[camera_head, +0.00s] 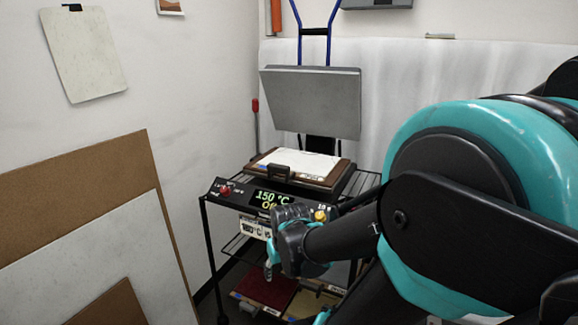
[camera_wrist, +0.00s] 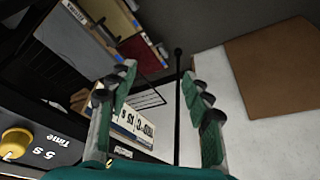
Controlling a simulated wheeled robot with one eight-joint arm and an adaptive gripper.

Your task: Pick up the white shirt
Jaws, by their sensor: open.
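A flat white item (camera_head: 302,162) lies on the brown-edged base of the heat press in the head view; I cannot tell whether it is a shirt. In the wrist view a pale folded piece (camera_wrist: 62,42) lies in a lower bin beside a dark red one (camera_wrist: 138,52); I cannot tell whether it is the white shirt. My gripper (camera_wrist: 158,76) is open and empty, its two teal fingers apart. In the head view my gripper (camera_head: 273,266) is in front of the cart, below the press's control panel, and partly hides it.
The press's grey upper plate (camera_head: 310,100) is raised. Its panel (camera_head: 268,197) reads 150 °C. The black wire cart (camera_head: 206,245) has a lower shelf with dark red (camera_head: 265,291) and tan pieces. Brown and white boards (camera_head: 100,250) lean at left.

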